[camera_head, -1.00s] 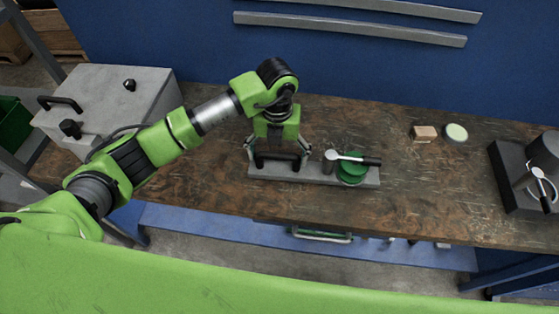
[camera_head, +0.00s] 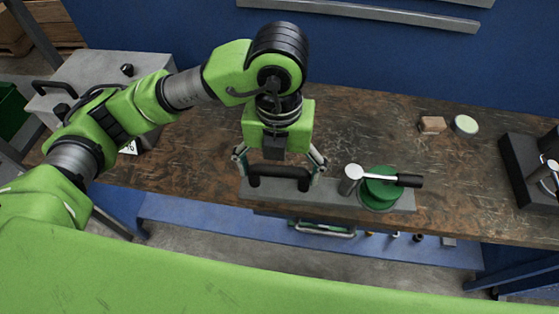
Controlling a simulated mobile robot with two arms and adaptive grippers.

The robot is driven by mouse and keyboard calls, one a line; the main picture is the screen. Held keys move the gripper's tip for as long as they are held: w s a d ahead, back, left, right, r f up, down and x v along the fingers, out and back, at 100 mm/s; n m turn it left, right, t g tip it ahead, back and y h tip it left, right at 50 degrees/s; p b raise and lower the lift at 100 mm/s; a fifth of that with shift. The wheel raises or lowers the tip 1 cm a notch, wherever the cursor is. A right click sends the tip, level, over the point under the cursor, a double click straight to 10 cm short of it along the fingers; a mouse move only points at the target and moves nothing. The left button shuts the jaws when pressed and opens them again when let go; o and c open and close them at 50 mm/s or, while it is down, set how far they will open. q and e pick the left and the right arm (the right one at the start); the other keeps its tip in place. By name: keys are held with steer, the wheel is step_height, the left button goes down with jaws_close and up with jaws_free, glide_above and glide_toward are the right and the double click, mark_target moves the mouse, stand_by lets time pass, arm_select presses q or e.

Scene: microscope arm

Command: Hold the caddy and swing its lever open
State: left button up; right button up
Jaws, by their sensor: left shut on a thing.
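The caddy is a long grey bar (camera_head: 330,193) with a black bridge handle (camera_head: 280,172) at its left end. At its right end are a round green part (camera_head: 380,192) and a metal post (camera_head: 350,178). The lever (camera_head: 372,174) runs from the post to the right across the green part and ends in a black grip (camera_head: 408,181). My left gripper (camera_head: 280,170) points down at the handle, a finger near each end, and is shut on it. The caddy looks raised above the bench. My right gripper is not in view.
The wooden bench (camera_head: 350,125) is bare behind the caddy. A small brown block (camera_head: 432,125) and a round pale-topped item (camera_head: 465,125) lie at right. A dark-based device (camera_head: 527,165) stands at the right edge. A grey box (camera_head: 105,75) stands at left.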

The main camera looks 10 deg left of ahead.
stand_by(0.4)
arm_select(q)
steer(key=shift+w+f+b, duration=0.25)
steer(key=shift+f+b, duration=0.1)
steer(key=shift+b, duration=0.2)
steer(key=shift+w+a+f+b, duration=0.3)
steer(key=shift+w+f+b, duration=1.5)
steer(key=shift+w+b, duration=0.4)
steer(key=shift+w+a+f+b, duration=0.3)
steer(key=shift+w+f+b, duration=1.5)
steer(key=shift+w+b, duration=0.4)
steer(key=shift+w+a+f+b, duration=0.3)
steer(key=shift+w+f+b, duration=1.5)
steer(key=shift+w+b, duration=0.4)
steer(key=shift+a+f, duration=0.1)
steer(key=shift+f+b, duration=0.55)
steer(key=shift+f, duration=0.05)
